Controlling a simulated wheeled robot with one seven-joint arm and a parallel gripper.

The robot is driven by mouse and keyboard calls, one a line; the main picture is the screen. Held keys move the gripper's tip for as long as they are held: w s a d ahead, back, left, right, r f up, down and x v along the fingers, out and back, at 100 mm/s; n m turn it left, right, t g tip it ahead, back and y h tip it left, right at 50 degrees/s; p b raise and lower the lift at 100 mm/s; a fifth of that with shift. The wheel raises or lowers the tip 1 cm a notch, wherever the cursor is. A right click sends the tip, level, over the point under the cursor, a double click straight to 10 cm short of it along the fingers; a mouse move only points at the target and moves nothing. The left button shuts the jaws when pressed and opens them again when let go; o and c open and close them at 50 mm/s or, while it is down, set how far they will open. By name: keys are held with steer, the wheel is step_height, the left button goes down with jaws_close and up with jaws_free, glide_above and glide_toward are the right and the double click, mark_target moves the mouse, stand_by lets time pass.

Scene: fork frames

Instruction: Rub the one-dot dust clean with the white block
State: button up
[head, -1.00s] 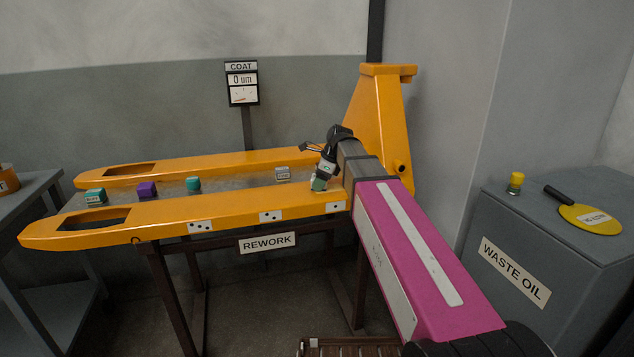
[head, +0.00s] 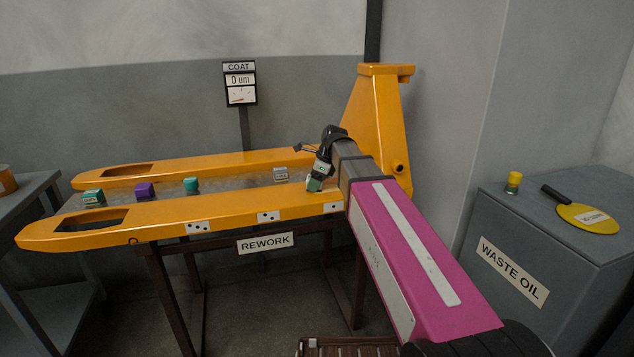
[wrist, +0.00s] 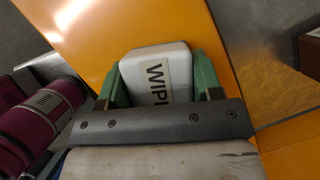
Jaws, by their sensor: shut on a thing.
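The white block (wrist: 157,75), marked with letters starting "WIP", is held between the green fingers of my gripper (wrist: 160,92). In the head view my gripper (head: 315,184) is low over the near orange fork, at its right end, just above the one-dot label (head: 333,207). The block is at or very near the fork's top (head: 222,208); I cannot tell if it touches. I see no clear dust patch by the one-dot label; the gripper and block hide part of the surface there.
Two-dot (head: 268,217) and three-dot (head: 197,228) labels lie leftward on the fork's side. A COAT gauge (head: 240,84) reads 0 um.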

stand_by(0.3)
steer(key=shift+w+d, duration=0.15)
steer(key=shift+d, duration=0.4)
steer(key=shift+r, duration=0.1)
steer(key=shift+r, duration=0.15)
steer(key=shift+r, duration=0.55)
steer(key=shift+s+f, duration=0.15)
steer(key=shift+s, duration=1.35)
steer(key=shift+f, duration=0.65)
